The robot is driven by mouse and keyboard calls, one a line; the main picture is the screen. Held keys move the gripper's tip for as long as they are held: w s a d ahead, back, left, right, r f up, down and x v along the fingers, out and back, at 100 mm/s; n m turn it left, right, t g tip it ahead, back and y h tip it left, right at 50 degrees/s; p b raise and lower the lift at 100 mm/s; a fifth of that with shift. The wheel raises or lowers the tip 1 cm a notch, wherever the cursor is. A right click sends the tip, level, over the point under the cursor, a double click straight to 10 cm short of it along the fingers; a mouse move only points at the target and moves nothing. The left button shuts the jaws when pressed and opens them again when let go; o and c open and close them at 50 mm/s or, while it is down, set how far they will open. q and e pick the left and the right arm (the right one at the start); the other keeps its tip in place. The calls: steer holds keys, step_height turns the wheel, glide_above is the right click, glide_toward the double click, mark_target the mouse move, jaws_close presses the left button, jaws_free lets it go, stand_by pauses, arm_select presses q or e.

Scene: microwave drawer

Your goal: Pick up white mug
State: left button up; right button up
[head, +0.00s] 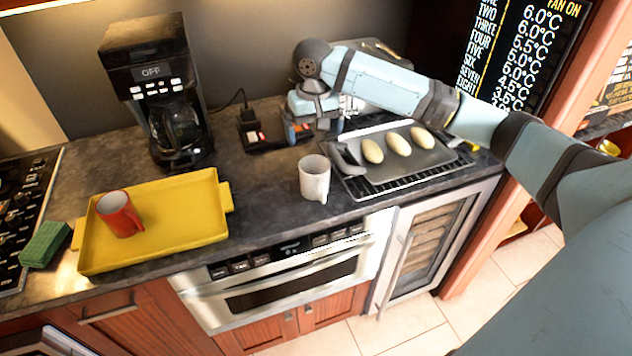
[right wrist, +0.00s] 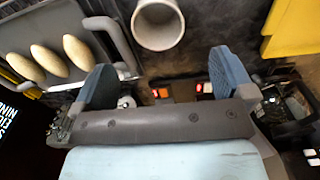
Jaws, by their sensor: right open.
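The white mug (head: 314,178) stands upright near the front edge of the dark counter, left of the oven rack. In the right wrist view the mug (right wrist: 158,24) shows at the top, between the lines of my fingers but beyond their tips. My right gripper (head: 313,130) is above the counter, behind the mug, pointing down. Its fingers are apart and empty, and it also shows in the right wrist view (right wrist: 163,70). No contact with the mug is visible. My left gripper is not clearly seen.
A yellow tray (head: 190,228) holds a red mug (head: 119,214). A coffee maker (head: 157,90) stands behind it. A dark tray (head: 436,155) with several pale rolls lies on a rack right of the white mug. Bare counter lies left of the white mug.

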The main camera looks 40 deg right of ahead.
mark_target(317, 183)
steer(key=f, duration=1.3)
steer(key=shift+d+f+p, duration=0.3)
steer(key=shift+p, duration=0.05)
steer(key=c, duration=1.1)
steer(key=shift+r, duration=0.15)
